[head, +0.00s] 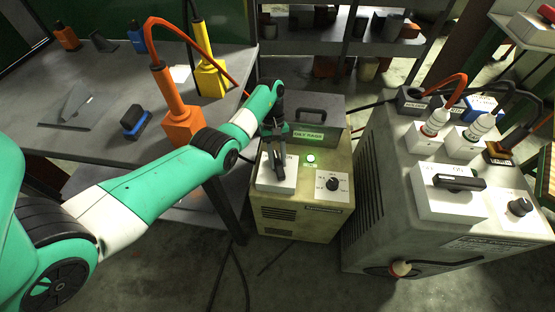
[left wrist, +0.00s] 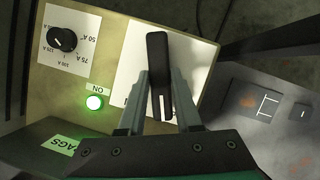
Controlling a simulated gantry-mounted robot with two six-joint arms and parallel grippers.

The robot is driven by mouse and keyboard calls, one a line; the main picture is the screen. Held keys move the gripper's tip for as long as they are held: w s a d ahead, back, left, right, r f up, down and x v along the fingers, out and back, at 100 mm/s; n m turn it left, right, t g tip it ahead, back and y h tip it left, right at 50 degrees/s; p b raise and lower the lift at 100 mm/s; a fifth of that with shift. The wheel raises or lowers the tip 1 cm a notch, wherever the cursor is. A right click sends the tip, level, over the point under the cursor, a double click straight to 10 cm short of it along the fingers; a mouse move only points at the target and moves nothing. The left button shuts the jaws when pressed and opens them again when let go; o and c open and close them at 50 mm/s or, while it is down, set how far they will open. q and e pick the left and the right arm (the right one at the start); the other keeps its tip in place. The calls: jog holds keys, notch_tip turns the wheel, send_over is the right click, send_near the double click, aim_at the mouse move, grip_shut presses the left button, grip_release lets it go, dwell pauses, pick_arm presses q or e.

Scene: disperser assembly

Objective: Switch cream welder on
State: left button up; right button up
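The cream welder (head: 330,217) stands on the floor in the middle of the head view. A white switch plate (head: 268,184) with a black switch handle (left wrist: 158,50) is on its top. In the left wrist view the handle runs up and down the picture. My left gripper (head: 277,160) reaches down over the plate. Its fingers (left wrist: 161,84) lie on both sides of the handle and appear closed against it. A green lamp (head: 310,158) marked ON is lit; it also shows in the left wrist view (left wrist: 94,102). My right gripper is not seen.
A current dial (head: 332,184) sits beside the switch on the welder. A grey box labelled oily rags (head: 318,119) stands behind. A larger grey machine (head: 390,190) with a black handle (head: 460,182) stands to the right. A workbench (head: 60,150) with an orange tool (head: 182,120) is at left.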

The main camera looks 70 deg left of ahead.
aim_at(276, 154)
pick_arm(q)
jog(key=o, duration=0.4)
jog(key=v, duration=0.7)
jog(key=shift+a+r+p, duration=0.1)
jog(key=shift+r+p, duration=0.2)
